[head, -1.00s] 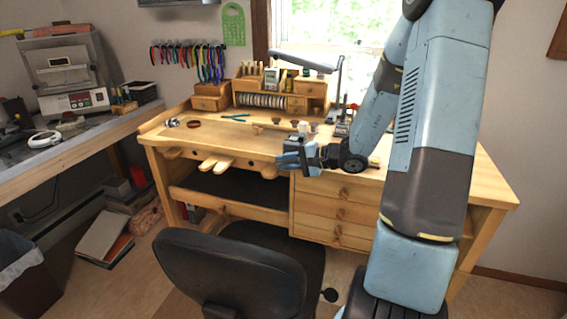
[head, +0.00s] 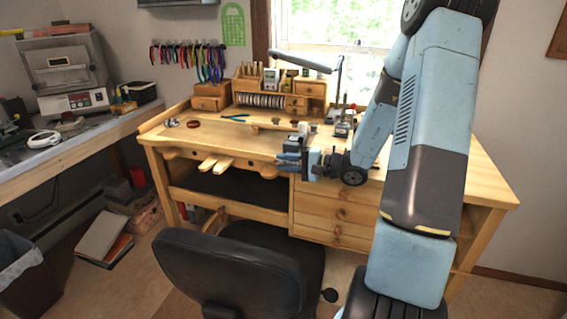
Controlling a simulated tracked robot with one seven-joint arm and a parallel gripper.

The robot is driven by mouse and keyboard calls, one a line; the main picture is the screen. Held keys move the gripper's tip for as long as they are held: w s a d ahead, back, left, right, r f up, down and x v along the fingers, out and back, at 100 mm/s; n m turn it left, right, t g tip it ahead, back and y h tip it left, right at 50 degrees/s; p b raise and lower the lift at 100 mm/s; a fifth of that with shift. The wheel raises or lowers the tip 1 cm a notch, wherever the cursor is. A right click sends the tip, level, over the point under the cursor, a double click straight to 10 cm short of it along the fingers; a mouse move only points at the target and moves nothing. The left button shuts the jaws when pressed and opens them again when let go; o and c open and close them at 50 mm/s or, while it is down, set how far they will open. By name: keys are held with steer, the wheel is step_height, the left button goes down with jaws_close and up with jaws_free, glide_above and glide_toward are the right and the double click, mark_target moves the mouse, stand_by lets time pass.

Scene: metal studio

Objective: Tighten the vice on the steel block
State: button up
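My gripper (head: 289,161) is at the front edge of the workbench (head: 240,140), pointing left, with blue fingers. The fingers are small and overlap in this view, so I cannot tell whether they are apart or hold anything. A small grey and dark block-like thing (head: 294,142) shows just above and behind the fingers; it may be part of the vice or the steel block, but I cannot tell which. I cannot tell whether my gripper touches it. The vice's handle and jaws cannot be made out; my gripper and wrist cover part of that area.
A black office chair (head: 225,262) stands in front of the bench. A small device with a red-tipped post (head: 345,122) stands behind my wrist. A wooden organizer (head: 262,92) and a lamp arm (head: 310,62) are at the back. Blue-handled pliers (head: 235,117) lie on the left benchtop.

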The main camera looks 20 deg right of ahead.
steer(key=shift+o, duration=1.2)
steer(key=v, duration=1.3)
steer(key=shift+d, duration=0.4)
steer(key=shift+s, duration=0.15)
